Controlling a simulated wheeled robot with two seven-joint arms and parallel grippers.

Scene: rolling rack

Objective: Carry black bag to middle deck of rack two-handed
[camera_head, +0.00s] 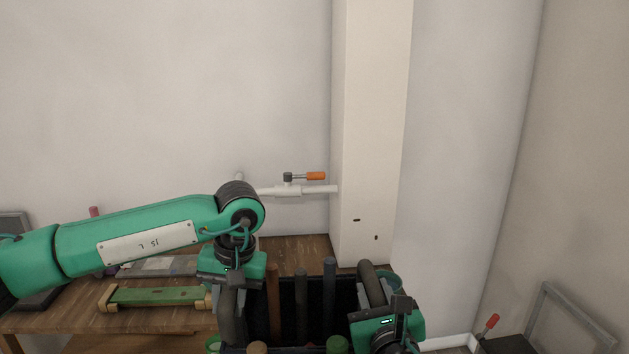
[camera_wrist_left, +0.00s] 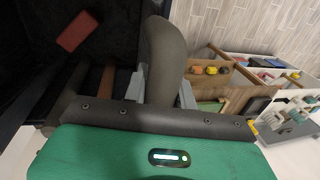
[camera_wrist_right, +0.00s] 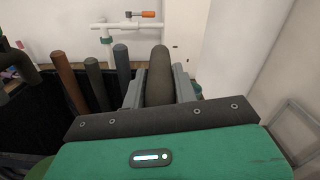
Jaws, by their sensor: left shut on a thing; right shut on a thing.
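The black bag (camera_head: 317,298) is open at the top, at the bottom middle of the head view, with several upright tool handles in it. My left gripper (camera_head: 232,290) is shut on the bag's left loop handle, which also shows between the fingers in the left wrist view (camera_wrist_left: 166,50). My right gripper (camera_head: 380,305) is shut on the right loop handle, seen between the fingers in the right wrist view (camera_wrist_right: 159,75). A reddish block (camera_wrist_left: 78,31) lies inside the bag. The bag's underside is hidden. I cannot clearly identify the rack in these views.
A wooden table (camera_head: 180,318) with a green and brass level (camera_head: 155,297) stands behind and left of the bag. A white pillar (camera_head: 372,130) and a pipe with an orange-handled valve (camera_head: 315,176) are behind. Shelving with yellow and orange items (camera_wrist_left: 210,70) shows in the left wrist view.

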